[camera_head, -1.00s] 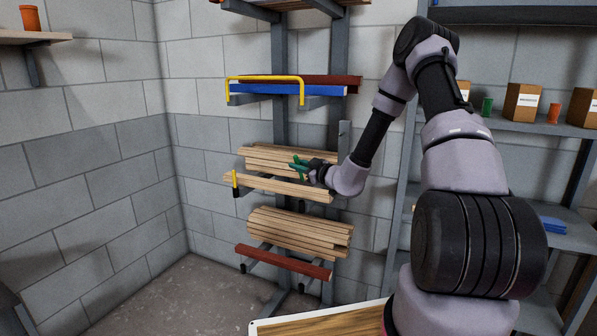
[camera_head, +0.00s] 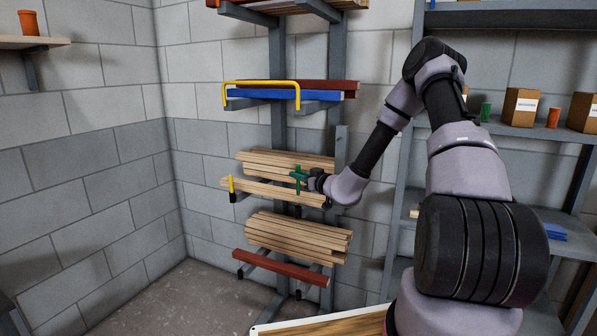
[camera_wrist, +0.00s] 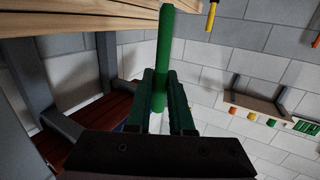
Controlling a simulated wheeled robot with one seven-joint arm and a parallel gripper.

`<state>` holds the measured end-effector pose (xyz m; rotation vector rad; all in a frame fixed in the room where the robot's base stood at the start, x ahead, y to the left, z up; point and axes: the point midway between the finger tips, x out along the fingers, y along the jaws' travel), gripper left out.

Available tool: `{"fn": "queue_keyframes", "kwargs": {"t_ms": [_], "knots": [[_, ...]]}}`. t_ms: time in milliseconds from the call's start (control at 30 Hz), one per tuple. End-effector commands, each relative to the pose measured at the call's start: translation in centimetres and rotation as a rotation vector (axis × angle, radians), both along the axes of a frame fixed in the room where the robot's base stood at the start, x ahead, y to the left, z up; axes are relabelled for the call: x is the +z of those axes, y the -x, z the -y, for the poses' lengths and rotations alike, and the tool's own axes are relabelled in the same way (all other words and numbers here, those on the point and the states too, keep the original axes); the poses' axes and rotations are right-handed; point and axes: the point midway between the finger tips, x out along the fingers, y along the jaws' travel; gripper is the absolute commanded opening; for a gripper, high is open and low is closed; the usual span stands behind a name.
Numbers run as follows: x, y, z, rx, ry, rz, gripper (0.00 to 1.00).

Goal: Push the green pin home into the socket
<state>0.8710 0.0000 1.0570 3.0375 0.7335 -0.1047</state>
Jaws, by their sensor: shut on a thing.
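The green pin (camera_head: 298,184) stands about upright in front of the middle batten stack, at the right part of the rack. My gripper (camera_head: 299,175) comes from the right and is shut on the pin. In the wrist view the pin (camera_wrist: 164,50) runs up between the two dark green fingers (camera_wrist: 163,100), beside the pale battens. A yellow pin (camera_head: 231,184) stands upright in a black socket (camera_head: 233,197) at the left end of the same level. The green pin's socket cannot be made out; my gripper and the battens crowd that spot.
Middle-level battens (camera_head: 265,190) lie right behind the pin. A lower batten stack (camera_head: 295,235) and a red batten (camera_head: 280,267) lie below. A yellow hoop (camera_head: 262,82) and blue batten (camera_head: 285,94) are above. Grey shelving (camera_head: 400,220) stands on the right.

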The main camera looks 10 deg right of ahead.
Motion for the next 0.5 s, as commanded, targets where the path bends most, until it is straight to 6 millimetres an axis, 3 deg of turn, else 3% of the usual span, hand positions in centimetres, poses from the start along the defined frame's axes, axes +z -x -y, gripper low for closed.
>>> {"fn": "queue_keyframes", "kwargs": {"t_ms": [200,500], "knots": [[-2.1,0.0,0.0,0.000,0.000,-0.001,0.00],[-3.5,0.0,0.0,-0.001,0.000,0.000,0.00]]}}
